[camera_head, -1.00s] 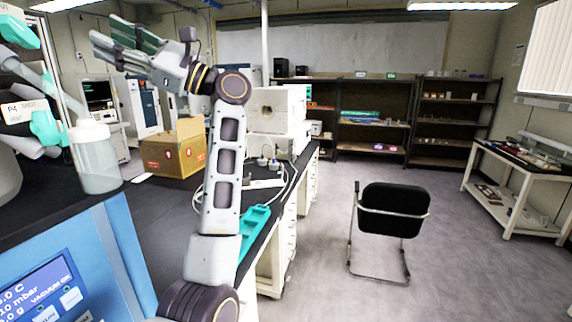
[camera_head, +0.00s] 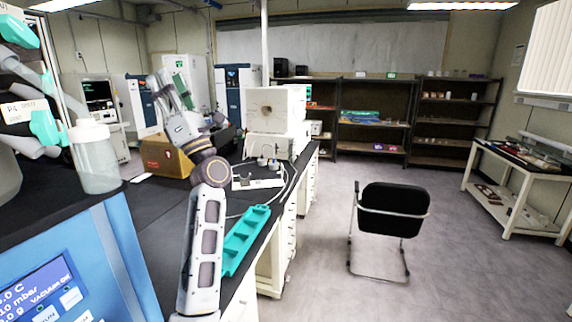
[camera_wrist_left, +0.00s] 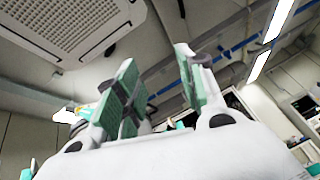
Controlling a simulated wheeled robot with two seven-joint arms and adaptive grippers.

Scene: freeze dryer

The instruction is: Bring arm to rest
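My left arm rises from the bottom of the head view, and its left gripper (camera_head: 170,88) points up and to the left above the black bench, in front of the cardboard box. In the left wrist view the two green-padded fingers of the left gripper (camera_wrist_left: 160,92) stand apart with nothing between them; the ceiling and pipes show behind. The right gripper shows in neither view.
A blue freeze dryer (camera_head: 75,260) with a clear flask (camera_head: 96,160) stands at the left. On the bench are a cardboard box (camera_head: 166,160), a teal tray (camera_head: 243,238) and a white power strip (camera_head: 258,183). A black chair (camera_head: 391,211) stands on open floor.

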